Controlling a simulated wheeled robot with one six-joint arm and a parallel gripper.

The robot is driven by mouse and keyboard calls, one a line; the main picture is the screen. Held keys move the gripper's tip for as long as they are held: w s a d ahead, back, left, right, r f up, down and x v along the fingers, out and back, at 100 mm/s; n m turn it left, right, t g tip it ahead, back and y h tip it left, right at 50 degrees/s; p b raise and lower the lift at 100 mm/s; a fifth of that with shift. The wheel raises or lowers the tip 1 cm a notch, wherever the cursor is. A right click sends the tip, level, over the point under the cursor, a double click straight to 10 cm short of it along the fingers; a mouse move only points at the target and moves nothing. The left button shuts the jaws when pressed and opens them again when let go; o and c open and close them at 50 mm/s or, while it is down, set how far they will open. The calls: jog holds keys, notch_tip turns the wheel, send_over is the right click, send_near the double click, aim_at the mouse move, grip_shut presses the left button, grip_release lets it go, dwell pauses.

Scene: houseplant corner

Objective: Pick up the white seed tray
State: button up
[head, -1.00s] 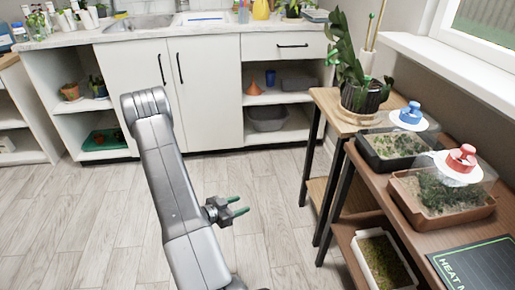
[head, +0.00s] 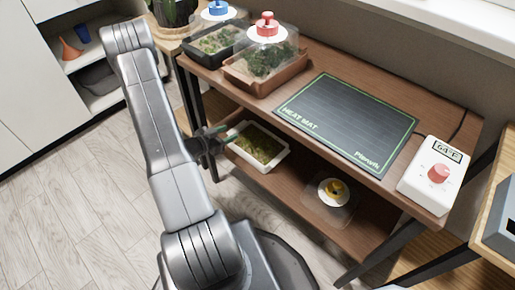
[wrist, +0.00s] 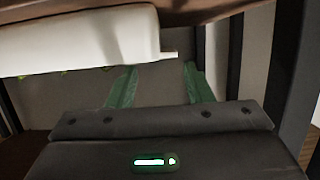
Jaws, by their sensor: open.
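The white seed tray (head: 267,168) rests on the lower shelf of the brown bench, filled with low green growth. My gripper (head: 222,129) is just left of the tray, its green fingers open and pointing toward it. In the wrist view a white wall, which looks like the tray's (wrist: 75,45), fills the upper left, close to the fingers. Nothing is between the two green fingers of my gripper (wrist: 160,85) there. I cannot tell whether a finger touches the tray.
The upper shelf (head: 318,72) sits above the tray with two planted trays, a black heat mat (head: 345,122) and a white thermostat (head: 434,176). A clear dome (head: 330,208) with a yellow knob stands right on the lower shelf. Dark legs frame the bench.

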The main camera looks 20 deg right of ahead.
aim_at(236, 128)
jog(key=x, duration=0.1)
jog(key=b+x, duration=0.1)
jog(key=x, duration=0.1)
jog(key=b+x, duration=0.1)
jog(key=shift+w+f, duration=0.4)
jog(key=shift+w, duration=0.1)
jog(key=shift+w+d, duration=0.15)
jog(key=shift+d, duration=0.2)
grip_shut()
